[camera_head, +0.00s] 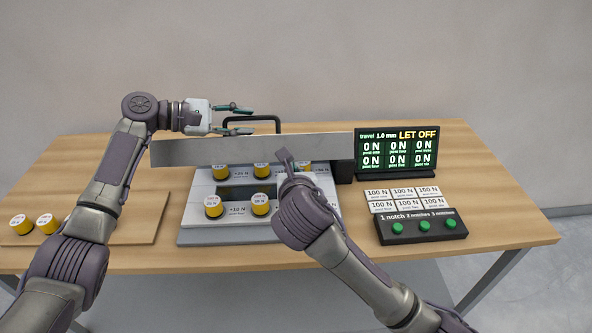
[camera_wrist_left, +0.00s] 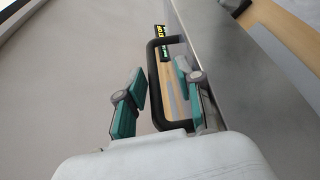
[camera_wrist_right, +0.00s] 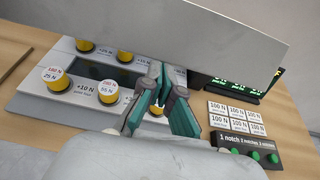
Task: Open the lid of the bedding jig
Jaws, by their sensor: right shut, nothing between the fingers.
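The bedding jig (camera_head: 183,236) is a grey block on the table with several yellow-topped posts. Its lid, a long grey plate (camera_head: 200,152), is raised along the back of the jig, its near side facing me; its exact angle is unclear. A black loop handle (camera_head: 265,117) stands on the lid's far side. My left gripper (camera_head: 236,119) is open at the handle's left; in the left wrist view the handle (camera_wrist_left: 153,75) shows between and beyond the fingers. Contact cannot be told. My right gripper (camera_wrist_right: 160,75) is shut and empty, in front of the lid above the posts.
A display (camera_head: 397,152) reading "LET OFF" and 0 N values stands right of the lid. White 100 N plates (camera_head: 404,199) and a black box with green buttons (camera_head: 423,227) lie before it.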

